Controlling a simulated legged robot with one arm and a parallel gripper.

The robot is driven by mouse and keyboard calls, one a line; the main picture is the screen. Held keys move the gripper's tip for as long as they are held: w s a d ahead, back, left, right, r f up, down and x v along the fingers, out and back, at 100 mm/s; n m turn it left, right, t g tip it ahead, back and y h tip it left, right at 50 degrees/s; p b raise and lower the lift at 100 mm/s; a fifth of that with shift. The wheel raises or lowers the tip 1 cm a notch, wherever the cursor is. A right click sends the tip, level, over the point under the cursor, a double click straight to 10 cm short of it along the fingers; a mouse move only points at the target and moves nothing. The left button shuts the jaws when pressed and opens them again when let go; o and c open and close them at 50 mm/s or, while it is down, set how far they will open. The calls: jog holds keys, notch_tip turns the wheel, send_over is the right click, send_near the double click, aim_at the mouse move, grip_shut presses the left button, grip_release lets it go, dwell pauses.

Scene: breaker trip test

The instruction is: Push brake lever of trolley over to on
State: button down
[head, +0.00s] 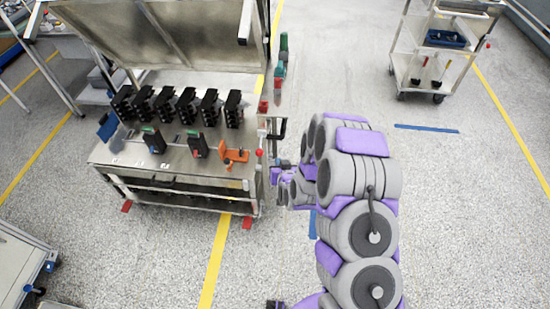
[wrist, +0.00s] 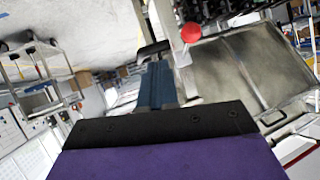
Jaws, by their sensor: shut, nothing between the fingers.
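The trolley (head: 170,165) is a metal cart with a raised lid, at the left in the head view. A red ball knob (head: 259,152) sits at its right end; I take it to be the brake lever's end. The knob also shows in the wrist view (wrist: 191,32), on a pale stem just beyond and right of my fingertips. My gripper (head: 274,173) is shut and empty beside the trolley's right end. In the wrist view its blue fingers (wrist: 157,82) point toward a black handle bar (wrist: 153,49). I cannot tell whether they touch anything.
The black handle (head: 281,130) juts from the trolley's right end. Several black breakers (head: 188,106) and an orange clamp (head: 234,156) sit on its top. A white shelf cart (head: 441,50) stands at the far right.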

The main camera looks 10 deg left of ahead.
jog(key=shift+s+r+p, duration=0.6)
jog(key=shift+s+p, duration=1.95)
jog(key=shift+s, duration=0.5)
jog(key=s+d+r+g+h, duration=0.1)
jog(key=s+d+r+g, duration=0.25)
jog(key=r, duration=0.45)
jog(key=s+d+r+g+h, duration=0.1)
jog(key=s+d+r+g, duration=0.25)
jog(key=r, duration=0.35)
jog(key=s+d+r+g, duration=0.2)
jog(key=s+r, duration=0.3)
jog(key=s, duration=0.4)
jog(key=s+d+r+m+g+h, duration=0.1)
jog(key=s+d+r, duration=0.3)
jog(key=s, duration=0.6)
jog(key=s+d+r+g+h, duration=0.1)
jog(key=s+d+r+g, duration=0.2)
jog(key=s+r, duration=0.5)
jog(key=shift+s+d+m+g, duration=0.2)
jog(key=shift+s+m+g, duration=0.15)
jog(key=shift+s, duration=0.9)
